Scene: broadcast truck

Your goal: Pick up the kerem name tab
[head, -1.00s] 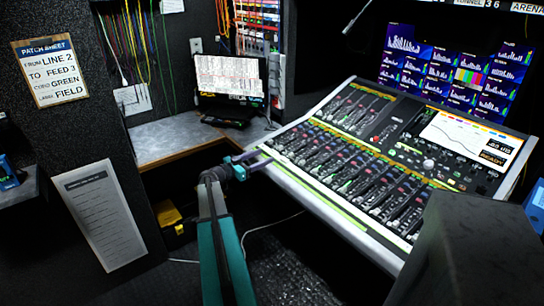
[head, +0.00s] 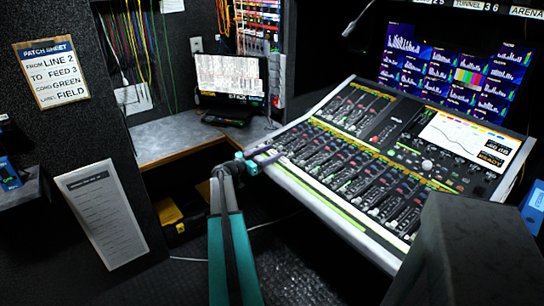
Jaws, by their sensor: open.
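I cannot make out a tab reading "kerem" in the head view; any such lettering is too small to read. The mixing console (head: 318,215) has rows of faders and a yellow-green strip along its front edge. My gripper (head: 272,156) is at the console's left front corner, at the end of my teal arm. It is open, and I see nothing held in it. It overlaps the console's corner in the picture; I cannot tell whether it touches.
A grey desk (head: 175,138) with a small screen (head: 229,76) is behind my gripper. A patch sheet (head: 51,72) hangs at left. A yellow case (head: 168,213) is on the floor. A dark block (head: 470,240) stands at front right.

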